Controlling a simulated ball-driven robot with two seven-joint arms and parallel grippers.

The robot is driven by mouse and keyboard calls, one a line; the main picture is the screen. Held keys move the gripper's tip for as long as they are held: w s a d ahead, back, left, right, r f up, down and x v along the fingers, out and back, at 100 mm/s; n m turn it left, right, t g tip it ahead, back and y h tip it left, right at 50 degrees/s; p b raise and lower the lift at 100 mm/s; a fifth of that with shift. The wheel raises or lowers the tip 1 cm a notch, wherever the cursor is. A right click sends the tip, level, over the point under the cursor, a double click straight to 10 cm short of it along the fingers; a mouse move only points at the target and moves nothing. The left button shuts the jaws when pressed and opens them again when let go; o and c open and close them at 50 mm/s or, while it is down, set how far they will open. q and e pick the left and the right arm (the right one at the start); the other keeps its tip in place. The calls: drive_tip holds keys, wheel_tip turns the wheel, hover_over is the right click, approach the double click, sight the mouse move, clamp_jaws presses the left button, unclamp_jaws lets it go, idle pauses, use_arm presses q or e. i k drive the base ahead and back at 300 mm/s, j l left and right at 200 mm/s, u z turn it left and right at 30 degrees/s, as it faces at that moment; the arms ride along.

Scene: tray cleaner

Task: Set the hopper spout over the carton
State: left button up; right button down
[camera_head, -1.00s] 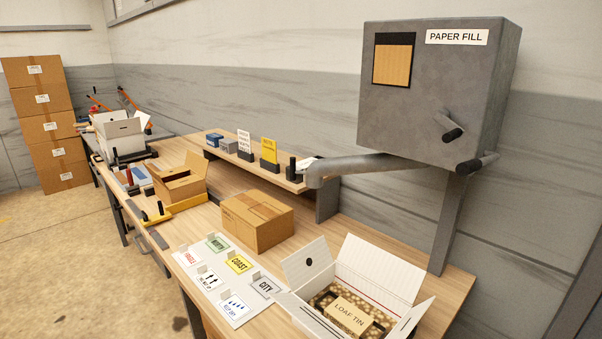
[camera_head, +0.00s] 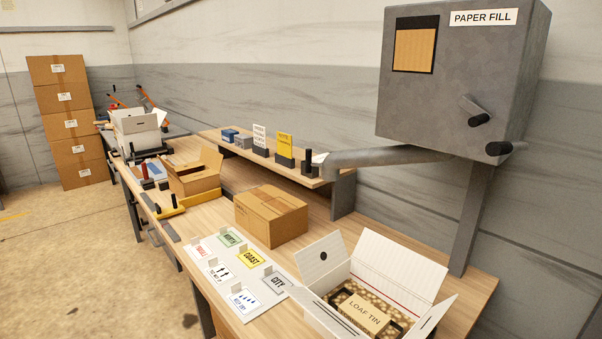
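The grey hopper (camera_head: 455,75), labelled PAPER FILL, stands on a post at the right. Its grey spout (camera_head: 390,157) reaches out to the left, its end over the raised shelf, not above the white carton. The hopper has dark-gripped handles (camera_head: 478,113) on its front. The open white carton (camera_head: 399,270) stands at the front right of the bench with its flaps up. Inside it a box marked LOAF TIN (camera_head: 368,311) lies on brown patterned packing. Neither of my grippers is in view.
A closed brown box (camera_head: 271,217) sits mid-bench, left of the carton. A card sheet with labels (camera_head: 240,268) lies in front of it. An open brown box (camera_head: 193,180) stands farther back. The raised shelf (camera_head: 262,155) holds small blocks and signs. Brown boxes (camera_head: 72,125) are stacked at far left.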

sight(406, 153)
drive_tip(key=i+j, duration=0.15)
drive_tip(key=j, duration=0.3)
drive_tip(key=i+j, duration=0.2)
drive_tip(key=j, duration=0.25)
drive_tip(key=i+j, duration=0.15)
drive_tip(key=j, duration=0.3)
drive_tip(key=i+j+u, duration=0.1)
drive_tip(key=j, duration=0.3)
drive_tip(key=i+j, duration=0.25)
drive_tip(key=j, duration=0.2)
drive_tip(key=i+j, duration=0.2)
drive_tip(key=j, duration=0.25)
drive_tip(key=i+j, duration=0.15)
drive_tip(key=j, duration=0.25)
drive_tip(key=i+j, duration=0.2)
drive_tip(key=j, duration=0.25)
drive_tip(key=u, duration=0.05)
